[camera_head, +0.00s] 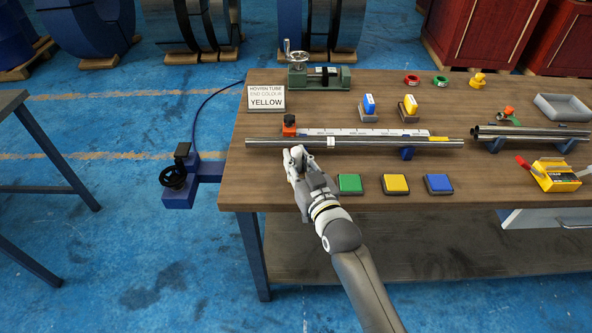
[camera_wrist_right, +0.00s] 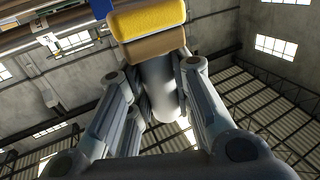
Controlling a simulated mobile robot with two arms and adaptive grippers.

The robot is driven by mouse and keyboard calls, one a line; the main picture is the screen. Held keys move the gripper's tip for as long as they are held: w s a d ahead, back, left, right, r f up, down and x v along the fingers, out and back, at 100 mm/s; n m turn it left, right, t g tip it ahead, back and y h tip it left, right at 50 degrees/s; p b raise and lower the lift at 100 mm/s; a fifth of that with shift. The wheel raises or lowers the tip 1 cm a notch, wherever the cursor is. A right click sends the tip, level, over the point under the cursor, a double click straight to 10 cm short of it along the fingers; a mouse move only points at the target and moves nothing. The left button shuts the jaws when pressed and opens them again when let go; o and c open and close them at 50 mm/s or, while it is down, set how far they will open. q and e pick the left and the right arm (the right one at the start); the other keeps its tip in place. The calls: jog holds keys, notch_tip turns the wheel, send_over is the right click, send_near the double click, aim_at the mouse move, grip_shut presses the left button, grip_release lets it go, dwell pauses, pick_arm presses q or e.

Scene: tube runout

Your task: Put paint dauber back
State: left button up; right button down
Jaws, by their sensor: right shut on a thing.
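My right gripper (camera_head: 297,158) is in front of the long steel tube (camera_head: 380,143), near its left part. In the right wrist view the gripper (camera_wrist_right: 160,85) is shut on the grey handle of the paint dauber (camera_wrist_right: 150,45). The dauber has a brown block and a yellow pad, which points away from the gripper. In the head view the gripper mostly hides the dauber. Green (camera_head: 349,184), yellow (camera_head: 395,184) and blue (camera_head: 438,184) pads lie along the bench front. My left gripper is not in view.
The wooden bench (camera_head: 300,96) holds a sign (camera_head: 266,99) reading YELLOW, a green vice (camera_head: 318,77), and two small upright pieces, one blue-and-white (camera_head: 369,106), one yellow-and-white (camera_head: 409,107). More tubes (camera_head: 530,132), a grey tray (camera_head: 563,107) and a yellow box (camera_head: 556,176) are at right.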

jog(key=shift+w+a+f, duration=0.1)
jog(key=shift+w+f, duration=0.1)
jog(key=shift+f, duration=1.55)
jog(key=shift+f, duration=0.2)
jog(key=c, duration=1.3)
grip_release()
jog(key=shift+r, duration=0.1)
